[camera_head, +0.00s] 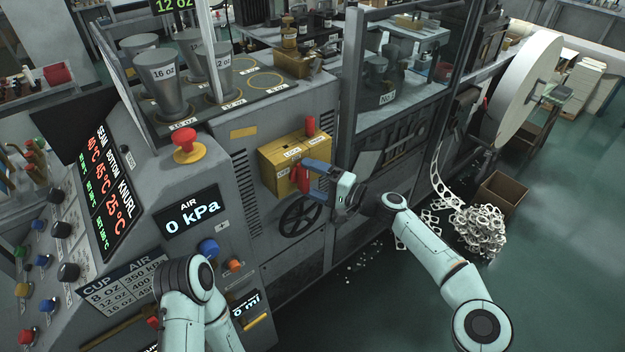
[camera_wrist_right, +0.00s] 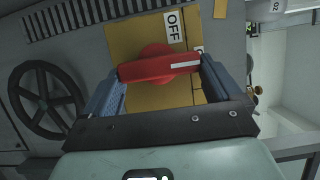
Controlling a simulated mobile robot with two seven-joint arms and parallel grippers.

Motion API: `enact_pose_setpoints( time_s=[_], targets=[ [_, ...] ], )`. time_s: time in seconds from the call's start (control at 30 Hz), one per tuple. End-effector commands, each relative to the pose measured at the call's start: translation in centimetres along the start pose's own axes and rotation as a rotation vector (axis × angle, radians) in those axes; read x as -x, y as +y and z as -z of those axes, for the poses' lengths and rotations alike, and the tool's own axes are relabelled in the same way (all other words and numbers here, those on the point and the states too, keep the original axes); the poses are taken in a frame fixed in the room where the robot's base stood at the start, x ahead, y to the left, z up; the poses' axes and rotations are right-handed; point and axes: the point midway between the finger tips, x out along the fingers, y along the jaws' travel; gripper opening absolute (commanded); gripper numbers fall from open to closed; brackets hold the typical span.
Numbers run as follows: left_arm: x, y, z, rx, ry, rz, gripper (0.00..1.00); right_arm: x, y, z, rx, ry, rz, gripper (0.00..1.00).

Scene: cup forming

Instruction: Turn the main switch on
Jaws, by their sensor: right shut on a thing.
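The main switch is a red handle (camera_head: 301,178) on a yellow box (camera_head: 278,166) on the machine's front panel. In the right wrist view the red handle (camera_wrist_right: 158,67) lies nearly level across the picture, with a white stripe at its right end. An OFF label (camera_wrist_right: 175,27) is above it, and a second label is mostly hidden behind the handle. My right gripper (camera_head: 306,179) is shut on the handle, with one blue finger at each end of it in the wrist view. My left gripper is out of view; only part of my left arm shows at the bottom.
A black handwheel (camera_head: 300,217) is just below the box, close to the right gripper. A red cylinder (camera_head: 310,125) stands at the box's upper right. A red emergency button (camera_head: 184,142) and an AIR display (camera_head: 190,212) reading 0 kPa are to the left.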

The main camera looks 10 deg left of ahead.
Motion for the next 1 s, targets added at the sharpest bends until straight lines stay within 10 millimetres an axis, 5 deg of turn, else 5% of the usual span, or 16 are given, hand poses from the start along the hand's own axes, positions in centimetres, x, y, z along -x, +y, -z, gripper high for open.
enact_pose_setpoints(
  time_s=[0.27,0.3,0.33,0.67,1.0],
  targets=[
    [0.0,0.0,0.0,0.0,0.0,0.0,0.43,0.0,-0.1,0.0,-0.008,0.001,0.003,0.61],
    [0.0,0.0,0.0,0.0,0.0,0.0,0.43,0.0,-0.1,0.0,-0.008,0.001,0.003,0.95],
    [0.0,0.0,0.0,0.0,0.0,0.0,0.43,0.0,-0.1,0.0,-0.008,0.001,0.003,1.0],
    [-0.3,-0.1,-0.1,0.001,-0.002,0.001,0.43,0.7,0.1,0.0,-0.005,0.001,0.002,1.0],
    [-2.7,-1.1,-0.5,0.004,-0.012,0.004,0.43,7.6,0.3,0.1,-0.005,0.004,0.001,1.0]
  ],
)
